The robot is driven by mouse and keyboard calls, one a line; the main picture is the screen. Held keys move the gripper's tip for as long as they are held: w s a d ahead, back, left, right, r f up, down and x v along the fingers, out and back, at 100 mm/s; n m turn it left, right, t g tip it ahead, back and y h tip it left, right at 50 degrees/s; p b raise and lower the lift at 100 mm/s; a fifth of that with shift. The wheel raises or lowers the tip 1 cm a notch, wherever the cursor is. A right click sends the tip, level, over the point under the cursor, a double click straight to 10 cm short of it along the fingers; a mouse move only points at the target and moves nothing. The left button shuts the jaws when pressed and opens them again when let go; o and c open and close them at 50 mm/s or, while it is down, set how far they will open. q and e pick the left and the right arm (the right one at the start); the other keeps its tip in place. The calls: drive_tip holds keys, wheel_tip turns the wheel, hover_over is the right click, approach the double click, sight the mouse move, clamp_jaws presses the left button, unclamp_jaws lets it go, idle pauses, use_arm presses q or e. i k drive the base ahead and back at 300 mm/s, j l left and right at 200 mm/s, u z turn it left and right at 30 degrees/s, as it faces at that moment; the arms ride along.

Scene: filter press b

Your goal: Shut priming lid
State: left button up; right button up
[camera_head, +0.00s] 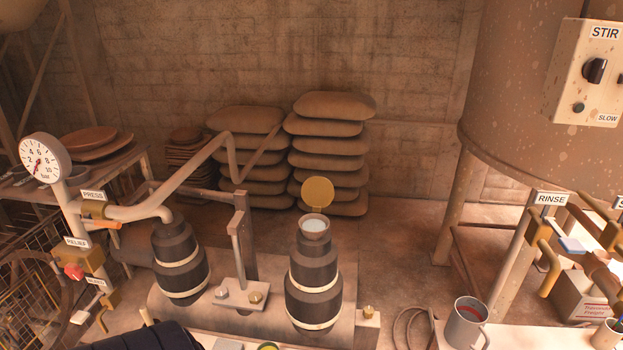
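The priming lid (317,191) is a round, yellow-brass disc. It stands raised, nearly upright, behind the priming cup (314,235), so the cup's mouth is uncovered. The lid's hinge is too small to make out. Neither of my grippers shows in the head view.
A second black pump body (180,262) stands to the left, with a lever post (243,235) between the two. A pressure gauge (45,158) and pipes are at left. A mug (464,325) stands on the front right table. Stacked sacks (328,145) stand behind.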

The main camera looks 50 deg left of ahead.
sight(317, 192)
drive_tip(key=u, duration=1.8)
